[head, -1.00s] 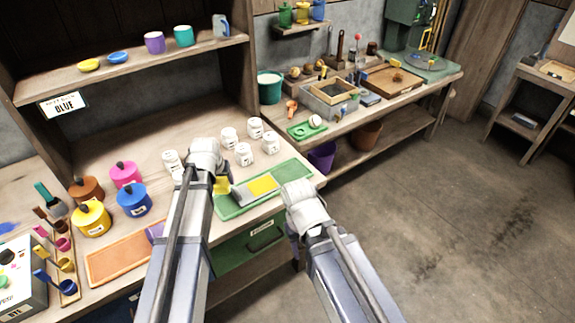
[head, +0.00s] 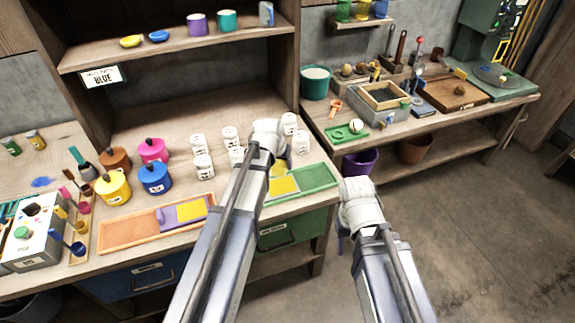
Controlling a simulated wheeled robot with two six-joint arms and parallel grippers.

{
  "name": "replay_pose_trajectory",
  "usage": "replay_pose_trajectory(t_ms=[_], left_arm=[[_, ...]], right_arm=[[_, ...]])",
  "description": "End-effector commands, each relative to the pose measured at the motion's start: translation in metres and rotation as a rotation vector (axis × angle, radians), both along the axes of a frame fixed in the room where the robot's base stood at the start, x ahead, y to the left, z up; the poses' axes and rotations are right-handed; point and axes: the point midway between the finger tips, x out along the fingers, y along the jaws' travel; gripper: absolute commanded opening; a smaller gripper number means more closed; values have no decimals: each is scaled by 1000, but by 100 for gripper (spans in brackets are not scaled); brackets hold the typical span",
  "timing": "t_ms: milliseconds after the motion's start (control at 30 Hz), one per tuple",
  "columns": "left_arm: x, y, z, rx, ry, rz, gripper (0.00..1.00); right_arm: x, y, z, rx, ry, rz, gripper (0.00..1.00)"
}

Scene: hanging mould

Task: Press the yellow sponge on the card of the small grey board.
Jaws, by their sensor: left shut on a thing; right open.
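My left gripper (head: 276,158) is shut on the yellow sponge (head: 279,169), of which only a small part shows below the jaws. The sponge is just behind the yellow card (head: 285,186) of the small grey board, or over its far edge; I cannot tell whether they touch. The board lies on the green tray (head: 318,177), and its grey part is mostly hidden by my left arm. My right gripper (head: 356,188) is open and empty, off the bench's front edge to the right of the tray; its fingers are hardly visible.
An orange tray (head: 125,233) to the left holds a purple board (head: 169,217) with another yellow card. Several white jars (head: 204,166) stand close behind my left gripper. Blue (head: 155,179) and yellow (head: 113,188) pots stand further left. A side bench is at the right.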

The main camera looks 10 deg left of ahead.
Motion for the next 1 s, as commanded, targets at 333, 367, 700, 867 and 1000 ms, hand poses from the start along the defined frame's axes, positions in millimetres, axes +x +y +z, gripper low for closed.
replay_pose_trajectory(t_ms=[333, 367, 700, 867, 1000], left_arm=[[-2, 0, -12, -1, -2, -91, 17], [-2, 0, -13, -1, -2, -91, 17], [-2, 0, -35, -1, -2, -90, 17], [-2, 0, -52, -1, -2, -89, 17], [-2, 0, -65, -1, -2, -89, 17]], right_arm=[[0, 0, -12, 0, 0, 0, 50], [0, 0, -13, 0, 0, 0, 50], [0, 0, -36, 0, 0, 0, 50], [0, 0, -52, 0, 0, 0, 50], [0, 0, -66, 0, 0, 0, 50]])
